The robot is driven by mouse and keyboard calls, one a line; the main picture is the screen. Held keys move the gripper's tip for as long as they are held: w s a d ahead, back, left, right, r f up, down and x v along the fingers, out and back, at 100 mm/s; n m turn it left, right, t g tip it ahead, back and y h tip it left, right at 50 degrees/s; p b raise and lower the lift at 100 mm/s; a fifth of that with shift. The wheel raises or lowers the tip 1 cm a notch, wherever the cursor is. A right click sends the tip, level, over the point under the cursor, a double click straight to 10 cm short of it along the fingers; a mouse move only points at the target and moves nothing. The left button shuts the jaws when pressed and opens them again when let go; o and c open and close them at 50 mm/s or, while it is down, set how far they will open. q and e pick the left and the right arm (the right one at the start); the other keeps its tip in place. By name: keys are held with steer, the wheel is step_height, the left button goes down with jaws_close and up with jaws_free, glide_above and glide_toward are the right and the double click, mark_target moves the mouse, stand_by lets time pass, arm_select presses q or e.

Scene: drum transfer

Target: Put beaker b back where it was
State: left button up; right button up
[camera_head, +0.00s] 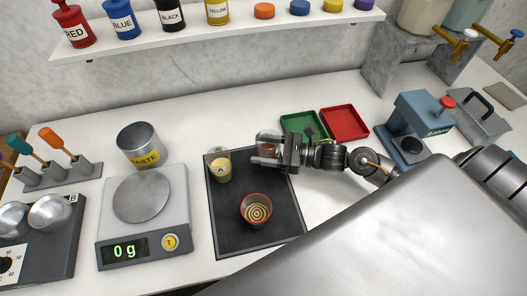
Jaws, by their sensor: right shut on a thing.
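My right gripper (266,154) reaches in from the right and is shut on a clear beaker (267,138) with reddish-brown contents. I take this for beaker b, but the gripper hides its label. The beaker is over the far right part of a dark tray (233,239); I cannot tell whether it touches the tray. Beaker A (220,168), with yellowish contents, stands at the tray's far left corner, to the left of my gripper. My left gripper is not in view.
A round cup with a spiral pattern (256,209) stands on the tray's near half. A scale (144,217) reading 0 g and a waste can (142,145) are at the left. Green (301,124) and red (344,124) trays lie behind my right arm.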

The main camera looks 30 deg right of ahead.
mark_target(264, 156)
steer(key=shift+w+d+f, duration=0.1)
steer(key=shift+w+f, duration=0.1)
steer(key=shift+f, duration=0.1)
steer(key=shift+w+f, duration=0.15)
steer(key=shift+f, duration=0.05)
step_height(264, 156, down, 2)
steer(key=shift+f+p, duration=0.1)
steer(key=shift+p, duration=0.85)
steer(key=shift+f, duration=0.4)
steer(key=shift+f, duration=0.1)
steer(key=shift+f, duration=0.1)
steer(key=o, duration=1.1)
